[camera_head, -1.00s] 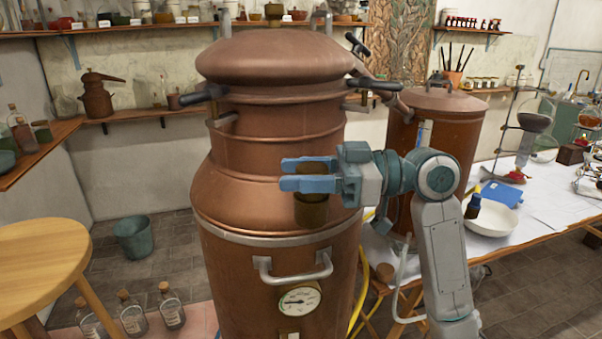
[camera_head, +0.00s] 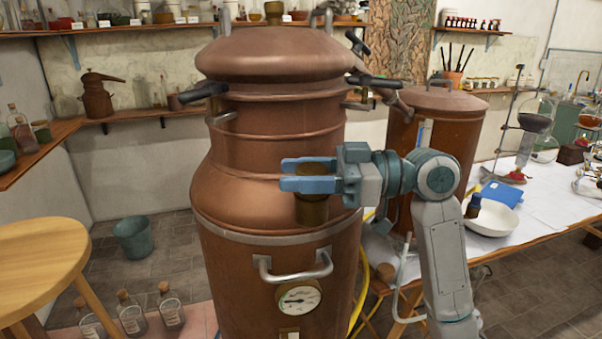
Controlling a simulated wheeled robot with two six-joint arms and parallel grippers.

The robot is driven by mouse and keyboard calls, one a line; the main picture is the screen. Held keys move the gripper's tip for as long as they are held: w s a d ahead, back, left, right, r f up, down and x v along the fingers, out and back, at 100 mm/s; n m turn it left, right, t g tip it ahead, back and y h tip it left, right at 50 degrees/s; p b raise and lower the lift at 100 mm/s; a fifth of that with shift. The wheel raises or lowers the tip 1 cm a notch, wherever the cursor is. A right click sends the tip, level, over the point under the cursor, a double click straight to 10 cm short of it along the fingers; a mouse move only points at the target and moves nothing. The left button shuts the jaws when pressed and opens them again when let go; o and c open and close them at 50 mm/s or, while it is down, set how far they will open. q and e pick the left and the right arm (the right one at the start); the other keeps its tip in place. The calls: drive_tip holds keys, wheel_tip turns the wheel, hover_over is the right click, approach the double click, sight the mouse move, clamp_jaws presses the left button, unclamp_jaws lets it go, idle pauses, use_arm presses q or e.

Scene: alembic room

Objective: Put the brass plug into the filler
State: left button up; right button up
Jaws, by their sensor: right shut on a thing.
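My right gripper (camera_head: 290,176) is in front of the shoulder of the large copper still (camera_head: 235,190), its blue fingers pointing left. The plug looks upright. I cannot make out a filler opening; it may be hidden behind the plug and fingers, and I cannot tell whether the plug touches the still. My left gripper is not in view.
The still has a domed lid, black-handled clamps (camera_head: 203,91), a front handle (camera_head: 292,270) and a dial gauge (camera_head: 299,299). A second copper vessel (camera_head: 440,115) stands behind my right arm. A white bowl (camera_head: 490,220) is on the right table. A round stool (camera_head: 35,262) stands left.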

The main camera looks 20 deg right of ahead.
drive_tip(key=o, duration=1.1)
drive_tip(key=shift+o, duration=0.2)
drive_tip(key=shift+d, duration=0.1)
drive_tip(key=shift+s+d+f+b, duration=0.1)
drive_tip(key=shift+d+f+b, duration=0.1)
drive_tip(key=shift+d+b, duration=0.3)
drive_tip(key=b+v, duration=0.5)
drive_tip(key=v, duration=0.4)
drive_tip(key=shift+s+d+r, duration=0.2)
drive_tip(key=shift+d, duration=0.1)
